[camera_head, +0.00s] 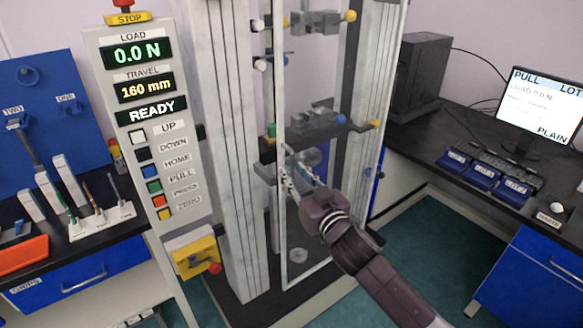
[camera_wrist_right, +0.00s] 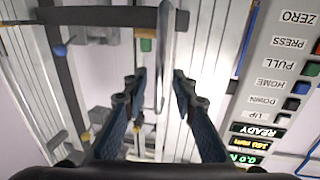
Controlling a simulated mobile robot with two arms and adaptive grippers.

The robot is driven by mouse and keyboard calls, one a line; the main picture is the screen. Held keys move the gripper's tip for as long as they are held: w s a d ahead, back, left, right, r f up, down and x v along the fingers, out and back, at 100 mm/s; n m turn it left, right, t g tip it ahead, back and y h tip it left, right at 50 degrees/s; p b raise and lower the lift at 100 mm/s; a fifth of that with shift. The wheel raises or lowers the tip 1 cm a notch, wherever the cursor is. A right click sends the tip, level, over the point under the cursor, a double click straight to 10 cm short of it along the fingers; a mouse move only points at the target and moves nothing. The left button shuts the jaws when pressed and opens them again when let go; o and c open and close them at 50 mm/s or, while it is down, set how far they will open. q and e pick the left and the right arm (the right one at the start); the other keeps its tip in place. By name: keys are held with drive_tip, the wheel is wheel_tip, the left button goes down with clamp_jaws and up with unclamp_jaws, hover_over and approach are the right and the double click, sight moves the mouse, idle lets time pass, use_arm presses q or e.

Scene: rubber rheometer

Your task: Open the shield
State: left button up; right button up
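The clear shield (camera_head: 280,90) stands upright at the front of the test machine, with its pale left edge running down beside the left column. Through it I see the grey clamps and crosshead. My right gripper (camera_head: 301,172) is at this edge, at about the height of the lower clamp. In the right wrist view, my right gripper (camera_wrist_right: 160,92) has its fingers apart, with a grey upright bar of the shield (camera_wrist_right: 165,45) between them. Gaps show on both sides of the bar, so the fingers do not pinch it. My left gripper is not in view.
The control panel (camera_head: 150,120) reads READY and stands left of the machine, above a yellow box with a red button (camera_head: 196,258). A blue tool board (camera_head: 35,110) is at far left. A right-hand bench holds a monitor (camera_head: 545,105) and blue trays (camera_head: 483,174). Floor is clear between.

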drive_tip(key=shift+x, duration=0.9)
drive_tip(key=shift+d, duration=0.1)
drive_tip(key=shift+c, duration=0.5)
clamp_jaws()
